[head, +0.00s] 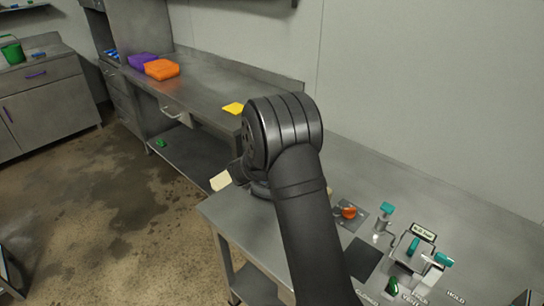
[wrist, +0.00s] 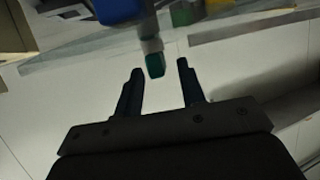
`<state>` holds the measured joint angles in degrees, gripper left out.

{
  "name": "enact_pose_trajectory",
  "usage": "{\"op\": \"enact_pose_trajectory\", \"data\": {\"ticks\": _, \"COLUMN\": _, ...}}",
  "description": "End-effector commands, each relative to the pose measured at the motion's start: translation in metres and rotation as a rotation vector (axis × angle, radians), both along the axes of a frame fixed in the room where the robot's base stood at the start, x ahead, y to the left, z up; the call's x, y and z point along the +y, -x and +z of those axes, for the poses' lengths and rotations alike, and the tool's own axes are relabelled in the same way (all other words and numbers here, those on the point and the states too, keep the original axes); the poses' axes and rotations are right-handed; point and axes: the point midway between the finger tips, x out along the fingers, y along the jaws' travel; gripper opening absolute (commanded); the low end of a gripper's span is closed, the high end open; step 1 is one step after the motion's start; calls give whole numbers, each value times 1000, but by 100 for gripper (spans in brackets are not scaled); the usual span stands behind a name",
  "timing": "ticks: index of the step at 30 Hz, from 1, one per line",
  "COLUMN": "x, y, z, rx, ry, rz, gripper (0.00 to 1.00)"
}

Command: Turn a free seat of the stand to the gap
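In the wrist view my gripper (wrist: 160,66) is open, with its two dark fingers apart. A green-tipped grey post (wrist: 151,46) shows between and beyond the fingertips; I cannot tell whether it touches them. A blue part (wrist: 118,10) is beside the post at the top edge. In the head view my dark arm covers the middle, and the gripper's fingers are hidden behind it. I cannot pick out the stand, its seats or the gap for certain. An orange knob (head: 348,212) is on the bench right of my arm.
Open floor is at left.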

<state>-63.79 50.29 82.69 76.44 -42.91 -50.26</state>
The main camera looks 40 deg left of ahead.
Motion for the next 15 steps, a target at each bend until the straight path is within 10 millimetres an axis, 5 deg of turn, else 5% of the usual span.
{"op": "enact_pose_trajectory", "data": {"ticks": 15, "x": -34, "y": 107, "z": 47, "rx": -2, "ry": -1, "rz": 3, "gripper": 36}}
